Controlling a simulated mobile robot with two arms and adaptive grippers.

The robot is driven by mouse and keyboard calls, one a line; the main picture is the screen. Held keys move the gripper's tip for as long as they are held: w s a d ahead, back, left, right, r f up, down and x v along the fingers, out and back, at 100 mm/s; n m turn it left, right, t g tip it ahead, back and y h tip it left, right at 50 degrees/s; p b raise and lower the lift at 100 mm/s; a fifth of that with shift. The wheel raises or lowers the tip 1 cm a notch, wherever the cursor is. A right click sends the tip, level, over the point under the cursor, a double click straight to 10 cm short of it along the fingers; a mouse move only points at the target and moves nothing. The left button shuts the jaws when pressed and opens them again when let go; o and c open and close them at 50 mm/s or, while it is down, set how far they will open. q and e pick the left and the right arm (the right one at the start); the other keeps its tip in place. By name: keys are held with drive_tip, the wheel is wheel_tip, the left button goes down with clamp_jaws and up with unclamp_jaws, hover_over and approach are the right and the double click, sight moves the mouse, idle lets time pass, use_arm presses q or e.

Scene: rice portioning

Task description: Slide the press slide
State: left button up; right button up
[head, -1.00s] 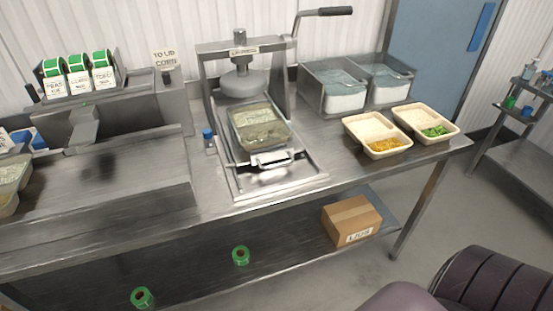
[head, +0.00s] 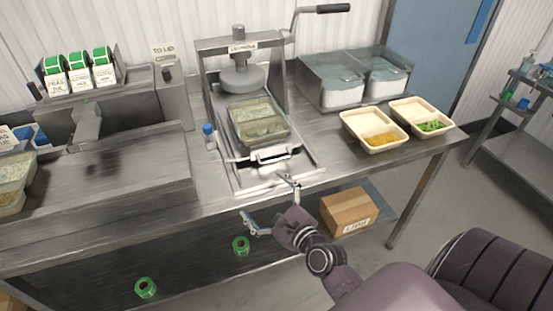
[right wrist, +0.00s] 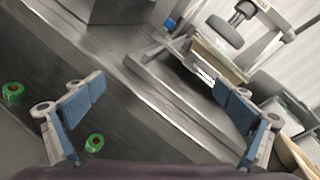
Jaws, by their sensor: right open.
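The press slide (head: 262,181) is a metal tray on rails in front of the press, with a white and metal handle (head: 274,153) at its front. A lidded container (head: 257,121) sits on the slide, in front of the round press plate (head: 242,79). My right gripper (head: 268,202) is open and empty, in front of the table edge and below the slide's front end. In the right wrist view its two blue-padded fingers (right wrist: 160,112) are wide apart, with the slide and press beyond them. My left gripper is not in view.
The press has a lever (head: 322,9) at its upper right. Two trays with corn (head: 361,118) and peas (head: 407,107) stand to the right, before clear bins (head: 317,67). A cardboard box (head: 347,213) sits on the lower shelf.

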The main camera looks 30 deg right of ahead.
sight(272, 151)
drive_tip(key=d+m+h, duration=0.1)
drive_tip(key=d+m, duration=0.1)
drive_tip(key=m, duration=0.1)
drive_tip(key=d+r+m+h, duration=0.1)
drive_tip(key=d+m, duration=0.2)
drive_tip(key=d+m+t+h, duration=0.1)
drive_tip(key=d+m+h, duration=0.1)
drive_tip(key=d, duration=0.1)
drive_tip(key=shift+w+r+m, duration=0.25)
drive_tip(key=shift+r+m, duration=0.1)
drive_tip(key=shift+m, duration=0.05)
drive_tip(key=shift+w+d+h, duration=0.15)
drive_tip(key=shift+d+h, duration=0.05)
drive_tip(key=shift+h, duration=0.1)
drive_tip(key=p+x, duration=0.1)
drive_tip(key=x, duration=0.6)
drive_tip(key=shift+w+p, duration=0.25)
drive_tip(key=shift+p, duration=0.05)
drive_tip(key=c, duration=1.7)
drive_tip(key=shift+b+x, duration=0.85)
drive_tip(key=shift+x, duration=1.45)
drive_tip(key=o, duration=1.7)
